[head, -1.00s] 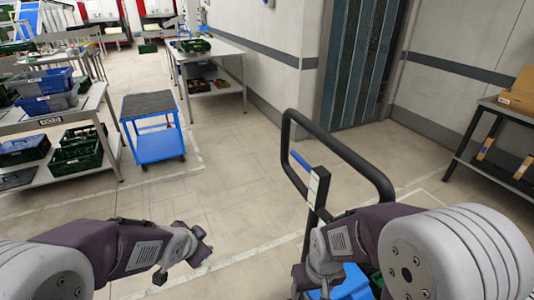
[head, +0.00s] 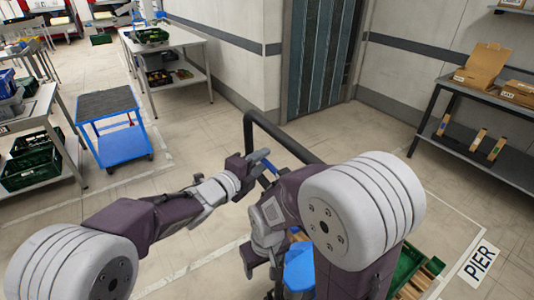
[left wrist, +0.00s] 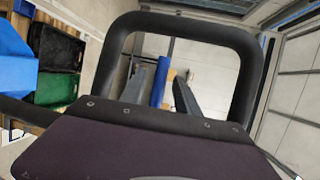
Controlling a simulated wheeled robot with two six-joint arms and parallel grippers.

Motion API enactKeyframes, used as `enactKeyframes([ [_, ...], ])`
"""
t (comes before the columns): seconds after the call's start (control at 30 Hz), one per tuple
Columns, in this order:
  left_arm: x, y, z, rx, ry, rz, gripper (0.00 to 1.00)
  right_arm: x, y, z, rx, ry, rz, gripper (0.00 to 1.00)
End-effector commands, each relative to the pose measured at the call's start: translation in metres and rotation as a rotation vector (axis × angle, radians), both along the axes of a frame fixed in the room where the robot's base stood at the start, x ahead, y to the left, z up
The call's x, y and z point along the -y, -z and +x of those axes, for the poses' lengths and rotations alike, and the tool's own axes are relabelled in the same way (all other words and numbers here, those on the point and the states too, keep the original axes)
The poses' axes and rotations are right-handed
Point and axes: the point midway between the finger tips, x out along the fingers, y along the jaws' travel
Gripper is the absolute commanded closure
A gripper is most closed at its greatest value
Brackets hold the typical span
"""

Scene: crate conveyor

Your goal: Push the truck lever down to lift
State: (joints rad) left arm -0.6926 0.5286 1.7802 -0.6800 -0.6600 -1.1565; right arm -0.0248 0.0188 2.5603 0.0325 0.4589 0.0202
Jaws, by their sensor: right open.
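The truck's black loop handle (head: 258,128) stands in front of me, partly hidden by my right arm; its loop fills the upper middle of the left wrist view (left wrist: 185,24). The blue lever (head: 272,168) shows only in part in the head view. In the left wrist view the blue lever (left wrist: 160,80) stands inside the loop. My left gripper (head: 262,160) is beside the handle, close to the lever; contact and jaw opening are unclear. My right gripper (head: 258,265) is open, hanging low to the left of the blue crate.
A blue crate (head: 300,270) and a green crate (head: 408,266) lie low at the truck, on wooden slats (head: 428,274). A blue cart (head: 122,146) stands on the left. A shelf table (head: 480,100) with cardboard boxes is on the right. Floor between is clear.

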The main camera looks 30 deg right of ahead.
Motion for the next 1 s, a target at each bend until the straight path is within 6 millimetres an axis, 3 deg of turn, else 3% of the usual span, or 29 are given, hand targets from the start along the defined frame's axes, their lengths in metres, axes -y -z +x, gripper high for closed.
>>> enactKeyframes([
  [0.2,0.031,0.005,0.016,-0.002,0.0,0.001,0.62,0.0,-0.011,0.0,0.0,0.0,0.0,0.38],
  [0.53,0.037,0.008,0.02,-0.002,-0.002,0.0,0.62,0.0,-0.011,0.0,0.0,0.0,0.0,0.38],
  [0.67,0.037,0.008,0.02,-0.002,-0.002,0.0,0.96,0.0,-0.011,0.0,0.0,0.0,0.0,0.38],
  [0.7,0.037,0.008,0.02,-0.002,-0.002,0.0,1.0,0.0,-0.011,0.0,0.0,0.0,0.0,0.38],
  [1.0,0.037,0.008,0.02,-0.003,-0.003,0.0,1.0,0.0,-0.011,0.0,0.0,0.0,0.0,0.38],
])
